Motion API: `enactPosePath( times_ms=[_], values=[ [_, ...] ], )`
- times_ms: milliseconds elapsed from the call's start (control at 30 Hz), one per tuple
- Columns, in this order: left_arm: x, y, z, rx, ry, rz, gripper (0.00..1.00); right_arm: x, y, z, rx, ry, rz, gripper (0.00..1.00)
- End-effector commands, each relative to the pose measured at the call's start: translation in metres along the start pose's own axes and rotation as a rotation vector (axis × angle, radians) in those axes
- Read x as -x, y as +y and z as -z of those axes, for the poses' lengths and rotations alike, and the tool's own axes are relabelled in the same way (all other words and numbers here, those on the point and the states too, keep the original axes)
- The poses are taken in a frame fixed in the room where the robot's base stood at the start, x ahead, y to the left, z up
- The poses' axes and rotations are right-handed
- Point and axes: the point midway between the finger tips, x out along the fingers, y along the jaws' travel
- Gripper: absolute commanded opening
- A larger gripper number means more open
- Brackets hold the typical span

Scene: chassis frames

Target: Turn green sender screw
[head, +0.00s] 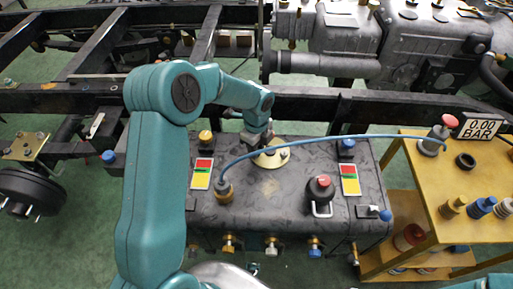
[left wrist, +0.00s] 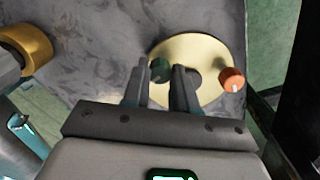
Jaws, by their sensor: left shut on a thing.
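The green sender screw (left wrist: 160,69) sits near the left edge of a round brass sender plate (left wrist: 205,46) on top of the dark tank, in the left wrist view. My left gripper (left wrist: 160,84) is shut on the green screw, one finger on each side. An orange screw (left wrist: 232,79) stands on the plate's right side. In the head view my left gripper (head: 260,146) reaches down to the brass plate (head: 275,159), and the green screw is hidden there. My right gripper is not in view.
Chassis rails (head: 400,107) run behind the tank.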

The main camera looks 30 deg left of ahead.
Motion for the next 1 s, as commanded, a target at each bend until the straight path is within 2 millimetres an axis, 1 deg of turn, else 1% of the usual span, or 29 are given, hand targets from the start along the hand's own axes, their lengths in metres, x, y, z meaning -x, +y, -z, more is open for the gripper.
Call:
enactPosePath(
  times_ms=[1000],
  values=[
    [-0.001,0.0,-0.001,0.96,-0.001,0.001,0.0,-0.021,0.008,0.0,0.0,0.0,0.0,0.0]
  ],
)
